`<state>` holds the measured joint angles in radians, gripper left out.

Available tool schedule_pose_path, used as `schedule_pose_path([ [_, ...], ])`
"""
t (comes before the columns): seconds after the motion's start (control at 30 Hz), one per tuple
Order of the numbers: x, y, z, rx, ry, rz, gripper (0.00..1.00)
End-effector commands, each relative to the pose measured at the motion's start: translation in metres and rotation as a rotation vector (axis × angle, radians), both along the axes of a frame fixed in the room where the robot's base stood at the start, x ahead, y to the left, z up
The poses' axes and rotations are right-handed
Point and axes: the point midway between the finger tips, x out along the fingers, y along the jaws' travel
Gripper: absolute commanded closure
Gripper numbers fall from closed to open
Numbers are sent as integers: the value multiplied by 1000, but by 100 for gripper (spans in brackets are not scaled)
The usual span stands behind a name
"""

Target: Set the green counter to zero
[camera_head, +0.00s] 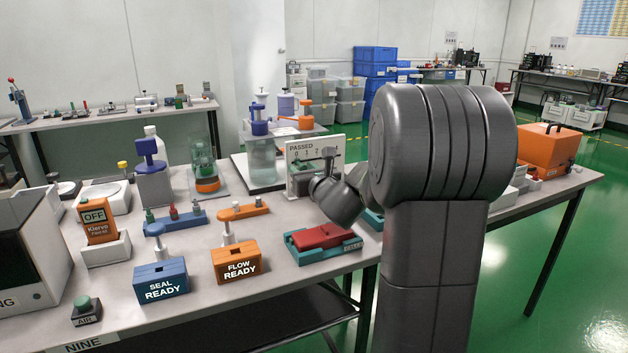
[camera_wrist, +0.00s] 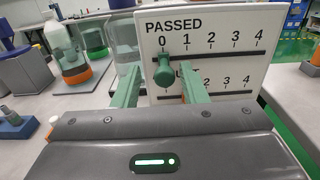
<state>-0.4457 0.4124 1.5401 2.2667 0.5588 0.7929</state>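The counter board (camera_wrist: 225,32) is a white upright panel. Its upper row is labelled PASSED and numbered 0 to 4. The green counter knob (camera_wrist: 163,70) sits directly under the 0 of that row. My gripper (camera_wrist: 158,76) is open, with one green finger on either side of the knob; I cannot tell whether either finger touches it. A second numbered row lower down is partly hidden by the right finger, and its label shows only in part. In the head view the board (camera_head: 301,149) stands on the table, partly covered by my arm.
The table (camera_head: 205,300) is crowded. A clear tank (camera_head: 262,160) stands behind and left of the board. A red and teal tray (camera_head: 322,237), an orange FLOW READY block (camera_head: 236,262) and a blue SEAL READY block (camera_head: 160,280) are nearer the front edge.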

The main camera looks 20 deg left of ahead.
Motion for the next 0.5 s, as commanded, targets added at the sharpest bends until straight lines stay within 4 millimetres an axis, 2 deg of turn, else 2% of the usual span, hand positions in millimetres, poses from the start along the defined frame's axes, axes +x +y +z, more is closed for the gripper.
schedule_pose_path([
  [0.3, -47, -55, 2, 0, 0, -3, 61],
  [0.5, -70, -82, 1, 1, -1, -1, 61],
])
